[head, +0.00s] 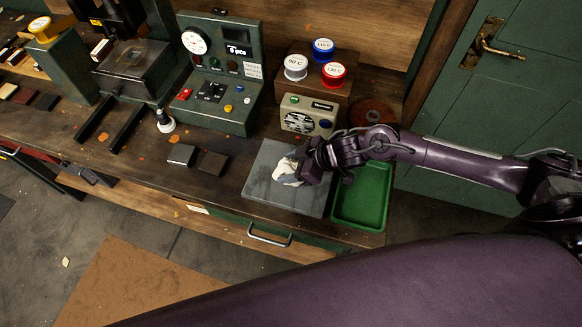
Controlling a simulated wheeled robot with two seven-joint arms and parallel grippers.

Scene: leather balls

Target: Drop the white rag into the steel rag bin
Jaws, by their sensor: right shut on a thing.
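The white rag (286,171) is a small crumpled bundle at the grey slab (262,187) on the workbench. My right gripper (303,172) reaches in from the right and is shut on the rag's right side. The fingers hide part of the rag. I cannot tell whether the rag still touches the slab or hangs just above it. I see no steel rag bin in this view. My left gripper is not in view.
A green tray (363,196) lies right of the slab, under my right forearm. Behind stand a small beige radio-like box (308,115) and a green control panel (219,72). Two dark blocks (213,163) lie left of the slab. A green door (500,110) is at right.

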